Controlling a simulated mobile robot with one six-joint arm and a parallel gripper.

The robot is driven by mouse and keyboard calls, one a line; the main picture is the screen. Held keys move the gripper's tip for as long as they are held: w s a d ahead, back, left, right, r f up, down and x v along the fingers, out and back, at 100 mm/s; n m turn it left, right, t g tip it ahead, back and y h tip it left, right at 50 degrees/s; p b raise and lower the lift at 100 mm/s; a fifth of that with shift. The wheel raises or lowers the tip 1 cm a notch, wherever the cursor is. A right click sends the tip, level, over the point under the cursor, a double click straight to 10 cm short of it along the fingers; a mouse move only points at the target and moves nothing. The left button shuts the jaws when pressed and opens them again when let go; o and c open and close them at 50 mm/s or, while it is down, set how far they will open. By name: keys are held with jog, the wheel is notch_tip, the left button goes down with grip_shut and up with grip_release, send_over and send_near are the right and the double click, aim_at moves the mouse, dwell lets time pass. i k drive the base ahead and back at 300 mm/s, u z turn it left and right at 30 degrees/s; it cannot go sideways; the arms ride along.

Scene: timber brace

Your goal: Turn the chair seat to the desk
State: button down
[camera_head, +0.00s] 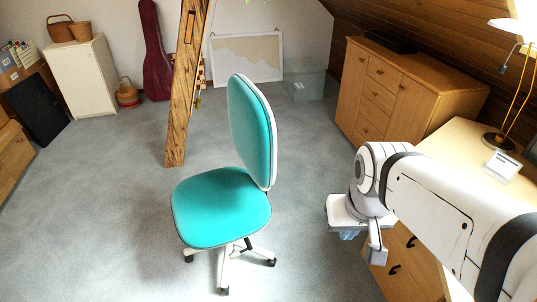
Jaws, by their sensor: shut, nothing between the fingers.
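The teal chair (220,207) stands on the grey carpet in the middle of the view. Its backrest (250,130) is on the right side of the seat, toward the desk side, and the seat's free edge points left. Its white base with dark casters shows below the seat. The wooden desk (465,145) is at the right, with drawers below its top. My gripper (376,255) hangs from my white arm in front of the desk, to the right of the chair and apart from it. It is shut and empty. My arm hides part of the desk.
A timber brace (187,85) rises from the floor behind the chair. A wooden cabinet (400,90) stands at the back right. A lamp (505,100) is on the desk. A white cabinet (82,75) and guitar case (153,50) stand behind. Carpet left of the chair is clear.

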aim_at(216, 208)
jog(key=i, duration=0.95)
jog(key=z, duration=0.05)
